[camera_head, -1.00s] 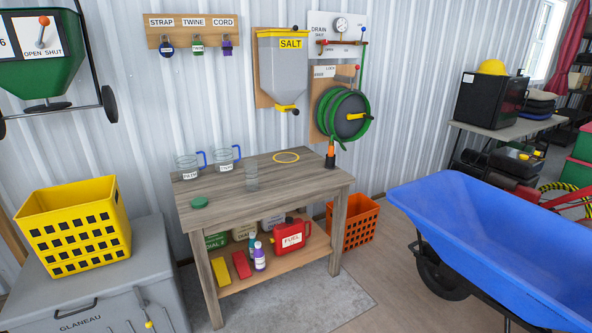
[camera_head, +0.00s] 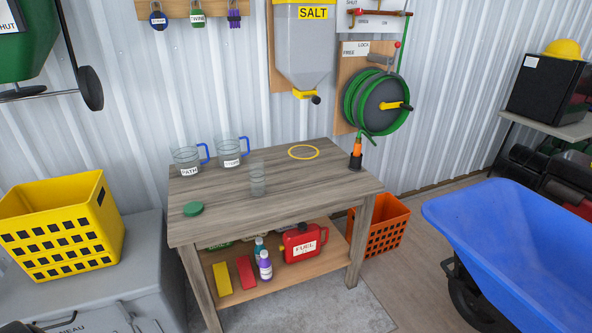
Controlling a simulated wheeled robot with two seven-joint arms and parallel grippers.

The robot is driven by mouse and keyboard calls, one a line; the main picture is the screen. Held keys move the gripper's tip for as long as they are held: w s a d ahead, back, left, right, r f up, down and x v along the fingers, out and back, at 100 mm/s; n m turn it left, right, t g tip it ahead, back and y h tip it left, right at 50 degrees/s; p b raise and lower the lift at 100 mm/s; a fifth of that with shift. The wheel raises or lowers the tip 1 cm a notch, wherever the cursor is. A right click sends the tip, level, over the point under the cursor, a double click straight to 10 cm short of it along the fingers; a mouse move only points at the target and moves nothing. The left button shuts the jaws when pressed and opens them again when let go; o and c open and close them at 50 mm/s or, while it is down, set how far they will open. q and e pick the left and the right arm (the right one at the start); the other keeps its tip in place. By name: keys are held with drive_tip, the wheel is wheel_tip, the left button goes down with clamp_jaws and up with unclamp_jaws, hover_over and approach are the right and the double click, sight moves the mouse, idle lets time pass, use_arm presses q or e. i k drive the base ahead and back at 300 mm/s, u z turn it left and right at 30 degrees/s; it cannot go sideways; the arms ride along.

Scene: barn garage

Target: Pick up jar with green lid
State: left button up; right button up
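A green lid (camera_head: 193,209) lies flat on the wooden table (camera_head: 290,205), near its front left. A clear glass jar (camera_head: 258,180) stands upright and uncovered near the table's middle, apart from the lid. No jar with a green lid on it shows. Two clear measuring jugs with blue handles, one labelled PATH (camera_head: 187,160) and one with a less legible label (camera_head: 231,152), stand at the back left of the table. Neither of my grippers is in view.
A yellow ring (camera_head: 303,152) and an orange-tipped nozzle (camera_head: 356,155) are on the table's right. A red fuel can (camera_head: 302,243) and bottles stand on the lower shelf. A yellow crate (camera_head: 62,225) is left; a blue wheelbarrow (camera_head: 515,235) is right. The tabletop's front right is clear.

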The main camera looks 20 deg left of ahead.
sight(257, 177)
drive_tip(key=u, duration=0.05)
drive_tip(key=i, duration=1.25)
drive_tip(key=u, duration=0.25)
